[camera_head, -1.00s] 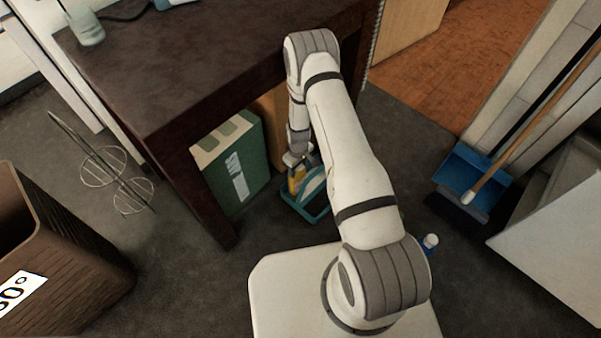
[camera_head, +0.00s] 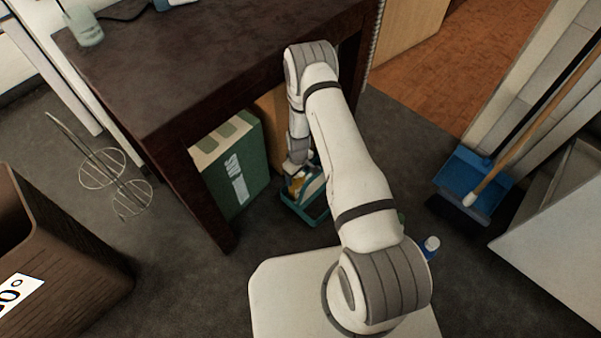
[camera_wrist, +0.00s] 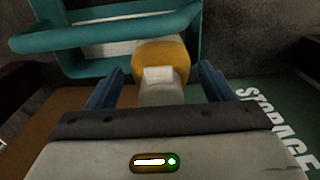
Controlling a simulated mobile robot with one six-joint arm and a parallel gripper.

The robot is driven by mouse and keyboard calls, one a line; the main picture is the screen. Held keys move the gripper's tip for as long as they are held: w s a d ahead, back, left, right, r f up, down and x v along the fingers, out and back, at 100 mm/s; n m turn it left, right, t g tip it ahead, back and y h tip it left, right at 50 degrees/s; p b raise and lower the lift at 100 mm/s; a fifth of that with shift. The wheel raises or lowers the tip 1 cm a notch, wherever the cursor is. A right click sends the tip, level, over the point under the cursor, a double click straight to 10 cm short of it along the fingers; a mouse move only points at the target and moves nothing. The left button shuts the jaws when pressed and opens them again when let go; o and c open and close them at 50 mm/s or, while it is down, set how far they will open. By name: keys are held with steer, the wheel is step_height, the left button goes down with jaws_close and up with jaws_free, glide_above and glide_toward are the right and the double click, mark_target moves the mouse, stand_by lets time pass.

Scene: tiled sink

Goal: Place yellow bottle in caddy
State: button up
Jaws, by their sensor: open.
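The yellow bottle (camera_wrist: 160,60) with a pale cap stands between the two blue fingers of my gripper (camera_wrist: 158,85) in the wrist view. The fingers are open, with a gap on each side of the bottle. The teal caddy (camera_wrist: 95,66) is right at the bottle, its handle bar crossing the upper left. The bottle appears to be inside the caddy, but its base is hidden. In the head view the caddy (camera_head: 312,212) sits on the floor beside the dark table, partly behind my arm, with a bit of the yellow bottle (camera_head: 295,187) showing.
A green storage box (camera_head: 232,165) stands left of the caddy under the dark table (camera_head: 190,75). A blue-and-white bottle (camera_head: 431,246) is near my base. A brown bin (camera_head: 60,245) is at left, beside a wire rack (camera_head: 105,168).

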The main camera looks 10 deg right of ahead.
step_height(320, 180, up, 12)
steer(key=p, duration=0.4)
stand_by(0.5)
